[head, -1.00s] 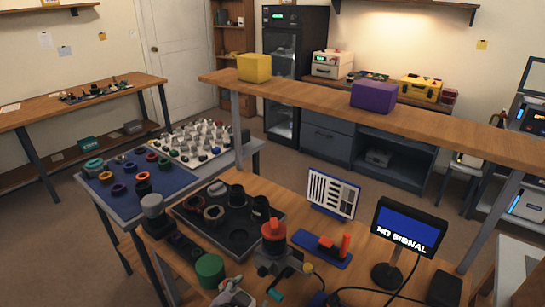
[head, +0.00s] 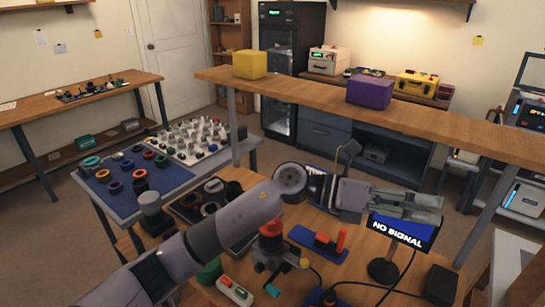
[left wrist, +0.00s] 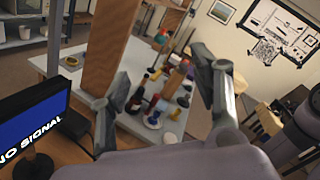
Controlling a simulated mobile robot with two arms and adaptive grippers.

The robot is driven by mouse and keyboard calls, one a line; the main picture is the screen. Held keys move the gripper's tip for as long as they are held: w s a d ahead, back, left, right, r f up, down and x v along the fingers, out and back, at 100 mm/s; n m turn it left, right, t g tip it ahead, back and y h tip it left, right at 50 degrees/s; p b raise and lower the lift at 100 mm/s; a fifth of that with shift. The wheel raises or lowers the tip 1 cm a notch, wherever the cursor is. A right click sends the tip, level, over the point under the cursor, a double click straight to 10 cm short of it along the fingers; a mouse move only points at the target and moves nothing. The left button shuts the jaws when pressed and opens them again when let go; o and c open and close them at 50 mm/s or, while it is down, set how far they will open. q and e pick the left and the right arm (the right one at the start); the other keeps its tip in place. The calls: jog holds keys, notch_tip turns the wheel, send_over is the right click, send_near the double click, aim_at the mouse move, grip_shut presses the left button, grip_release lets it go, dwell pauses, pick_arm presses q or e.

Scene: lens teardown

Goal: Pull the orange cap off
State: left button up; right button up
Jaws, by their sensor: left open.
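The orange cap (head: 271,228) sits on top of a small dark and grey device (head: 270,252) on the wooden table, just below my left forearm in the head view. My left gripper (head: 438,209) is open and empty, to the right of the cap and above it, in front of the top of the NO SIGNAL monitor. In the left wrist view the two fingers (left wrist: 160,85) stand apart with nothing between them, and the cap does not show there. My right gripper is not in view.
The NO SIGNAL monitor (head: 400,233) stands right of the device. A blue holder with an orange post (head: 341,238) lies between them. A black tray (head: 188,210) is partly hidden behind my arm. Cables run across the table's front.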

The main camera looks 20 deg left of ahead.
pick_arm(q)
jog(key=w+a+f+m+y, duration=0.3)
jog(key=a+f+m+y, duration=0.15)
jog(key=y, duration=0.25)
notch_tip(320, 180, up, 4)
jog(key=n+y, duration=0.2)
jog(key=y, duration=0.9)
send_over(271, 223)
jog(key=w, duration=0.2)
notch_tip(271, 223, down, 17)
jog(key=p, duration=0.3)
jog(key=shift+s+a+r, duration=0.1)
jog(key=shift+c, duration=0.2)
grip_shut()
jog(key=shift+r+p, duration=0.5)
jog(key=shift+r, duration=0.5)
